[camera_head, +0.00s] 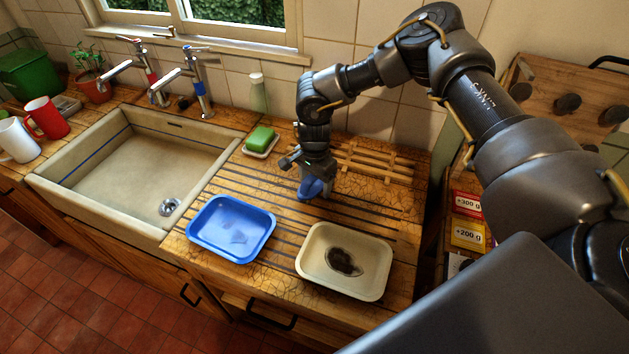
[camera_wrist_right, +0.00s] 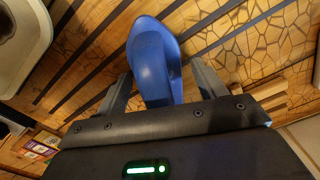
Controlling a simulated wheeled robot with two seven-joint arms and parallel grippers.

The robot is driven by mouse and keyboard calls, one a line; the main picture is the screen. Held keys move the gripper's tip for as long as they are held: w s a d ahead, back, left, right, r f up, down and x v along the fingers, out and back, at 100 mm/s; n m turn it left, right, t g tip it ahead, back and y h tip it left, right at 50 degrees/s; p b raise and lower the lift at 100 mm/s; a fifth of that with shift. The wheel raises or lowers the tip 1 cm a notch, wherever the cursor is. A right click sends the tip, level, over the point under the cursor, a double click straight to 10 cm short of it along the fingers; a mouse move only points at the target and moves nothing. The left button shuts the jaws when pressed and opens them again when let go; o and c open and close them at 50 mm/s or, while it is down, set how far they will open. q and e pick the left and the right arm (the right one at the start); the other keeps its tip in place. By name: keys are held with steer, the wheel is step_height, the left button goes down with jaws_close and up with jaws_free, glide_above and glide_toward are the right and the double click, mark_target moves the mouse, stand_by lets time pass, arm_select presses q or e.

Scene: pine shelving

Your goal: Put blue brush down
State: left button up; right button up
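The blue brush (camera_head: 311,189) is at the wooden draining board, below my right gripper (camera_head: 314,178). In the right wrist view the brush (camera_wrist_right: 155,62) is a smooth blue shape lying between the two fingers of my right gripper (camera_wrist_right: 163,88). The fingers stand apart, with wood visible between them and the brush. The brush looks to be on or very close to the board; its underside is hidden. My left gripper is in neither view.
A blue tray (camera_head: 197,238) and a cream tray (camera_head: 312,279) with a dark patch stand in front. A green sponge (camera_head: 260,139) on a dish is left, a wooden rack (camera_head: 375,160) behind right. The sink (camera_head: 105,137) is left. Ridged board shows between them.

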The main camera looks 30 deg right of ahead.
steer(key=shift+r, duration=0.2)
step_height(320, 180, up, 12)
steer(key=b, duration=0.3)
steer(key=shift+b, duration=0.4)
steer(key=shift+a, duration=0.1)
